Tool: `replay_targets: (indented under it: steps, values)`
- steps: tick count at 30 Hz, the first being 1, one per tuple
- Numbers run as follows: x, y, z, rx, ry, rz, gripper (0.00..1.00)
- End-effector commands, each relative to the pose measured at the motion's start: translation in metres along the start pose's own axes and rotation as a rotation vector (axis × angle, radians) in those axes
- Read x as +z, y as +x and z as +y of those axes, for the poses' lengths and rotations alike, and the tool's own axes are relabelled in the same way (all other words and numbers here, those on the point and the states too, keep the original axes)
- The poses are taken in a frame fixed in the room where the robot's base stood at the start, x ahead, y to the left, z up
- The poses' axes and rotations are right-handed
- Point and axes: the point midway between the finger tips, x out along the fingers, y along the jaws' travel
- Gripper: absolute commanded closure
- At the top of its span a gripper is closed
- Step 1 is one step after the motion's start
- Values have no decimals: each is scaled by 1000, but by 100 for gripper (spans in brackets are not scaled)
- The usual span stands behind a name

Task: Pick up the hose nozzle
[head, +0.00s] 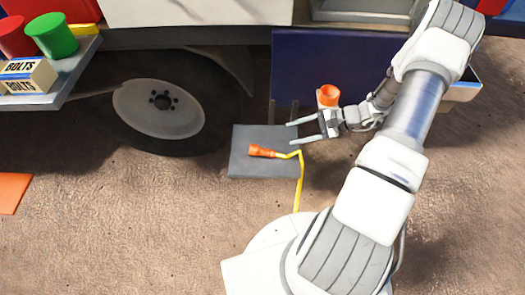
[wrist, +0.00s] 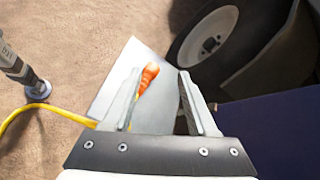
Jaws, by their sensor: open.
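The orange hose nozzle (head: 263,151) lies on a flat grey plate (head: 245,168) on the ground in the head view, with a yellow hose (head: 300,180) running from its right end. My gripper (head: 291,133) is open, its two fingers pointing left over the right edge of the plate, to the right of the nozzle and apart from it. In the wrist view the nozzle (wrist: 149,75) shows between the fingertips of my gripper (wrist: 160,72), beyond them and closer to the left finger, which hides part of it. Nothing is held between the fingers.
A vehicle wheel (head: 160,106) stands behind and left of the plate. A dark blue panel (head: 320,60) hangs behind my gripper. An orange cup-like thing (head: 328,95) shows just above my gripper. A shelf (head: 60,95) with cups and bolt boxes is at left. Bare ground lies in front.

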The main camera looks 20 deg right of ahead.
Motion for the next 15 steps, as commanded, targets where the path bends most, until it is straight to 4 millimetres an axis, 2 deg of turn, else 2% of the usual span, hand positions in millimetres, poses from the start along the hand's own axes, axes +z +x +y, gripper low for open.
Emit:
replay_targets:
  steps: [1,6,10,15]
  values:
    - [-15,5,14,-46,57,-11,42]
    - [-50,20,46,-183,202,-32,42]
    - [-67,28,63,-255,275,-38,42]
    - [-76,36,73,-298,318,-41,42]
